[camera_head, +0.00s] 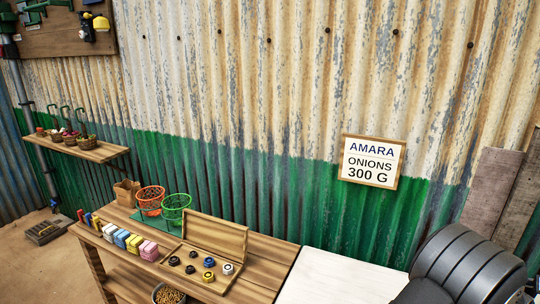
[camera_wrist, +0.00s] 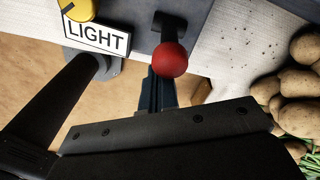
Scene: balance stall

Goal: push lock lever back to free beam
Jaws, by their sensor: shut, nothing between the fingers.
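The lock lever shows in the wrist view as a dark stem with a round red knob (camera_wrist: 168,60), rising from a dark grey housing (camera_wrist: 135,22). My gripper (camera_wrist: 159,82) is shut and empty, with its narrow fingers directly below the knob in the picture. The knob partly covers the fingertips, and I cannot tell whether they touch it. The beam is not recognisable in either view. My gripper is outside the head view, where only my black arm shows at the lower right.
A white LIGHT sign (camera_wrist: 96,37) and a yellow object (camera_wrist: 80,9) stand left of the lever. Potatoes (camera_wrist: 300,85) lie to the right. In the head view, a wooden table (camera_head: 262,258) holds a red basket (camera_head: 150,200), a green basket (camera_head: 176,208) and a weight box (camera_head: 216,233).

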